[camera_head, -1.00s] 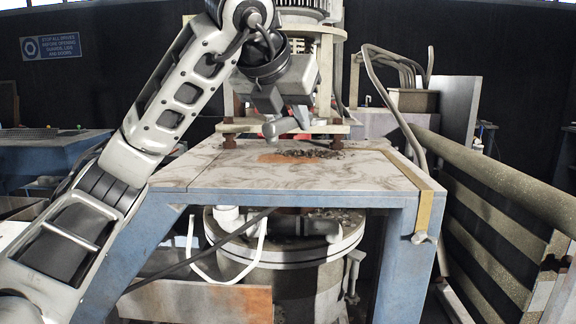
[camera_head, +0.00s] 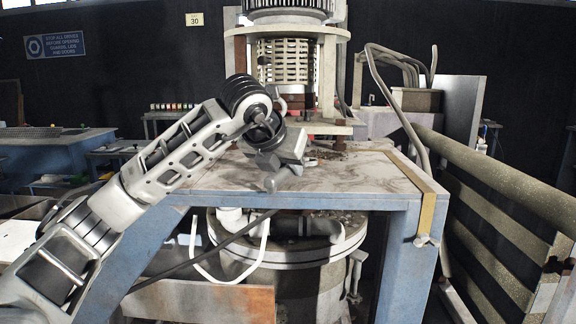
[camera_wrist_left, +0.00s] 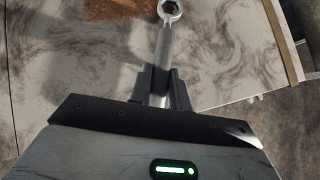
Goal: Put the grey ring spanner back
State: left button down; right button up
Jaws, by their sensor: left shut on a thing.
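The grey ring spanner (camera_wrist_left: 163,48) is held in my left gripper (camera_wrist_left: 160,82), whose two dark fingers close on its handle. Its ring end (camera_wrist_left: 170,9) points away from the wrist, at the top of the left wrist view. In the head view my left gripper (camera_head: 270,172) is low over the front part of the marbled table top (camera_head: 340,177). A grey end of the spanner (camera_head: 271,182) shows just below the gripper. I cannot tell whether it touches the table. The right gripper is not in view.
A screening machine (camera_head: 286,65) stands behind the table, with dark debris (camera_head: 322,153) at its foot. A yellow strip (camera_head: 425,212) edges the table's right side, beside a bent pipe (camera_head: 398,110) and a railing (camera_head: 500,180). The table's right half is mostly clear.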

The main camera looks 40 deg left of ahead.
pick_arm(q)
jog(key=shift+f, duration=0.15)
jog(key=c, duration=1.3)
grip_release()
